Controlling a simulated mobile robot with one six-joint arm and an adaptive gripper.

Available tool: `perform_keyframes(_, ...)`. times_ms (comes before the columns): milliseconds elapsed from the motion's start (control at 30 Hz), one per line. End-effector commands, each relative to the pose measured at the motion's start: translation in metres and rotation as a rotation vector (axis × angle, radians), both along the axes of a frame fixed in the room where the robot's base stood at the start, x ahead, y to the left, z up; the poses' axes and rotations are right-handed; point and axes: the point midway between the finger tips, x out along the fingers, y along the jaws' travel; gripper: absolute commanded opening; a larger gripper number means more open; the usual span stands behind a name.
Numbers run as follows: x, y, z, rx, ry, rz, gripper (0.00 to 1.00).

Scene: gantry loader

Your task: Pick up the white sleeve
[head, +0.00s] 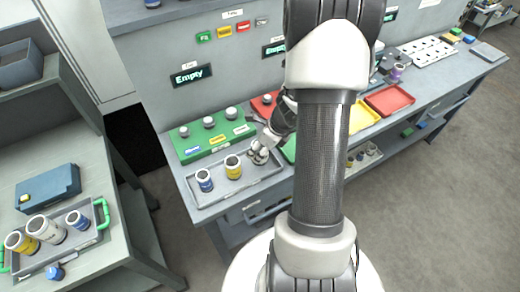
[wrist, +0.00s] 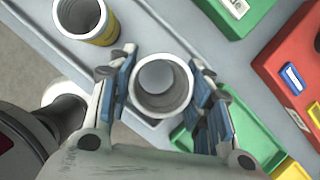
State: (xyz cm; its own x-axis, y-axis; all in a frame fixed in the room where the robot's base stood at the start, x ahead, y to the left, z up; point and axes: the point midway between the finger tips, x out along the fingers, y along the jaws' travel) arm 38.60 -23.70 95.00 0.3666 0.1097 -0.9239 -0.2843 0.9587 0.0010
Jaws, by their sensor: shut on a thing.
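In the wrist view, a white sleeve (wrist: 162,112), open at the top, stands upright between the two blue-padded fingers. My gripper (wrist: 163,76) is shut on it from both sides. Whether the sleeve's base touches the grey tray (wrist: 145,45) cannot be told. In the head view, my gripper (head: 261,154) is at the right part of the grey tray (head: 218,193), and the held sleeve is mostly hidden. A yellow-banded sleeve (head: 233,167) and a blue-banded sleeve (head: 204,180) stand to its left. Another white sleeve (head: 46,229) stands in a green-handled tray at the left.
A green block with several pegs (head: 205,143) sits just behind the tray. Red (head: 389,99) and yellow (head: 361,117) bins stand further right. The green-handled tray (head: 83,241) rests on a side bench beside a blue box (head: 48,187). A back panel rises behind the bench.

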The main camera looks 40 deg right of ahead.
Motion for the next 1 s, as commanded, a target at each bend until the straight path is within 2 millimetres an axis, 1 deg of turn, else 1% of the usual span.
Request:
perform_keyframes(33, 0.001, -0.001, 0.015, -0.003, -0.003, 0.001, 0.08)
perform_keyframes(167, 0.001, -0.001, 0.049, -0.005, -0.004, 0.001, 0.08)
perform_keyframes(300, 0.001, -0.001, 0.093, -0.004, -0.005, 0.001, 0.08)
perform_keyframes(400, 0.001, -0.001, 0.120, -0.005, -0.005, 0.001, 0.08)
perform_keyframes(500, 0.001, -0.001, 0.142, -0.005, -0.005, 0.001, 0.08)
perform_keyframes(600, 0.001, -0.001, 0.159, -0.003, -0.003, -0.001, 0.08)
perform_keyframes(700, 0.001, -0.001, 0.170, -0.002, -0.003, 0.000, 0.08)
perform_keyframes(833, 0.000, 0.000, 0.178, -0.002, -0.002, 0.000, 0.08)
perform_keyframes(1000, 0.000, -0.001, 0.180, -0.001, -0.001, -0.001, 0.08)
